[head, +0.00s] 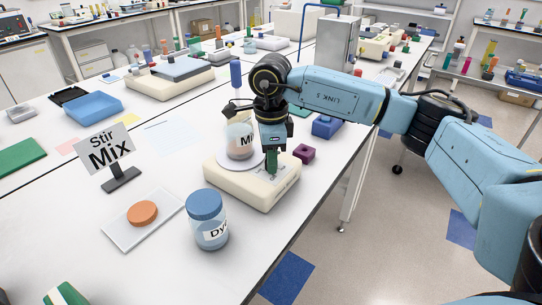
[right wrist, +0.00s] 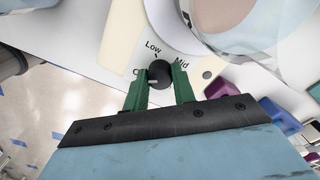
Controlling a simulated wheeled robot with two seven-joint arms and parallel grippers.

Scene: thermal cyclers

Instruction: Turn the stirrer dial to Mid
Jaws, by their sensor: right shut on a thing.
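The cream stirrer (head: 238,192) stands on the white bench with a jar labelled "Mi…" (head: 236,146) on its round white plate. My right gripper (head: 272,168) points down over the stirrer's front panel. In the right wrist view its green fingers (right wrist: 161,76) are shut on the black dial (right wrist: 160,69), one on each side. "Low" and "Mid" are printed around the dial, and a third label at left is partly covered. A pale mark on the dial faces left, towards that covered label. In the head view the gripper hides the dial.
A blue-lidded jar (head: 207,222) stands close in front of the stirrer. A "Stir Mix" sign (head: 111,149) and an orange disc (head: 142,213) on a clear plate are to the left. A purple block (head: 304,154) and a blue block (head: 327,127) lie right of the stirrer, near the bench edge.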

